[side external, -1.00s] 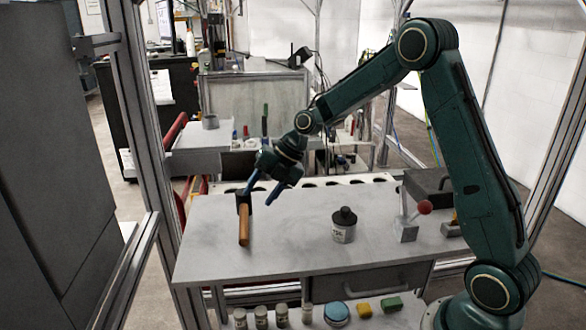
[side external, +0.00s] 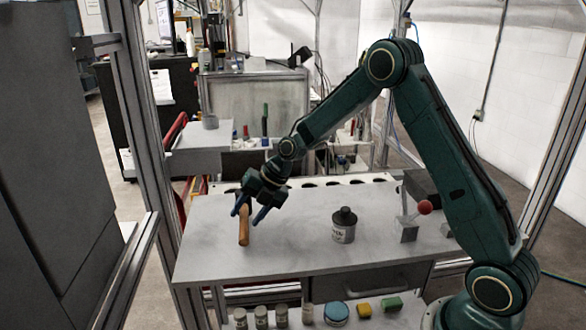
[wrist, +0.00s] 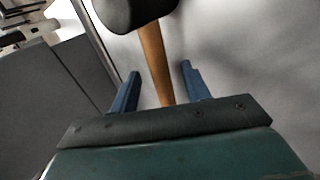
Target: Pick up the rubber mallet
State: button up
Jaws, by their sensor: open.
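The rubber mallet lies on the grey table; its wooden handle (side external: 244,226) points toward the near edge in the side view. Its head is hidden there behind my gripper (side external: 249,215). In the wrist view the black mallet head (wrist: 135,12) is at the top and the handle (wrist: 155,62) runs down between the two blue fingers. My gripper (wrist: 158,82) is open, with a finger on each side of the handle and gaps to both. Whether the fingers are down at handle height is hard to tell.
A dark-capped can (side external: 344,226) stands on the table (side external: 290,252) right of the mallet. A grey block with a red-knobbed lever (side external: 408,229) is farther right. Several jars and small blocks sit on a lower shelf in front. The table between mallet and can is clear.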

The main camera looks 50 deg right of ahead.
aim_at(247, 216)
jog(key=shift+w+a+f, duration=0.1)
jog(key=shift+a+f, duration=0.05)
jog(key=shift+f, duration=0.15)
jog(key=shift+r, duration=0.1)
grip_shut()
jog(key=shift+r, duration=0.15)
notch_tip(247, 216, up, 20)
dwell(0.9)
jog(key=shift+f, duration=0.25)
dwell(0.5)
